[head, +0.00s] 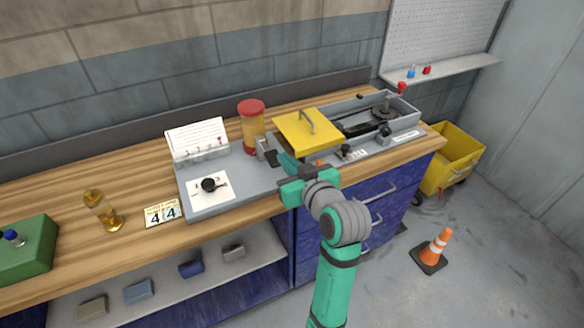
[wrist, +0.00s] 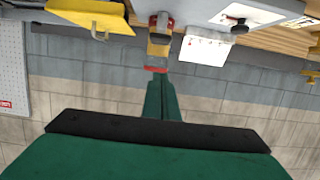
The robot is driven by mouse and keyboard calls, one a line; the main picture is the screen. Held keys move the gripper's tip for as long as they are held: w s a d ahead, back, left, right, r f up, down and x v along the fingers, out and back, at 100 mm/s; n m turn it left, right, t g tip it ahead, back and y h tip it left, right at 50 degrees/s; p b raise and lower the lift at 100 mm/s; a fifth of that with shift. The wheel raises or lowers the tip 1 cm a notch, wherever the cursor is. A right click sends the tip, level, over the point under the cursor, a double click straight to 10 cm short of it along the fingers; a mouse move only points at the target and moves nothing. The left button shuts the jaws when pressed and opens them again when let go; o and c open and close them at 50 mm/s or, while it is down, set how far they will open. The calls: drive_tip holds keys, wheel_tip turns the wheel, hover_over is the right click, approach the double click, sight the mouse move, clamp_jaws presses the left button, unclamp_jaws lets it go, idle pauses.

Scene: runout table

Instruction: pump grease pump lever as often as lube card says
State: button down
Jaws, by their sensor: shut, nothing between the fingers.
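The grease pump has a grey base (head: 235,195) and an amber cylinder with a red cap (head: 251,106). A grey bracket with a black-ended lever (head: 272,158) is beside the cylinder; the lever also shows in the wrist view (wrist: 161,21). A white card on a stand (head: 196,136) has small numbers along its lower edge. A small card with two 4s (head: 162,213) lies on the bench; I cannot tell which is the lube card. My gripper (head: 287,163) is shut and empty, just right of the lever. Its fingers also show in the wrist view (wrist: 162,98); contact is not clear.
A yellow lid with a handle (head: 310,130) and a grey machine bed (head: 405,125) stand right of the pump. A black knob (head: 209,185) sits on a white dial plate. An amber hourglass-like object (head: 103,210) and a green box (head: 25,252) stand left.

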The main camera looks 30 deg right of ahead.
hover_over(280, 166)
drive_tip(key=s+a, duration=0.1)
drive_tip(key=s, duration=0.1)
drive_tip(key=f, duration=0.2)
drive_tip(key=shift+s+a+f, duration=0.1)
drive_tip(key=shift+s+f, duration=0.05)
drive_tip(key=shift+f, duration=0.65)
drive_tip(key=shift+s+a+f, duration=0.1)
drive_tip(key=shift+f, duration=0.65)
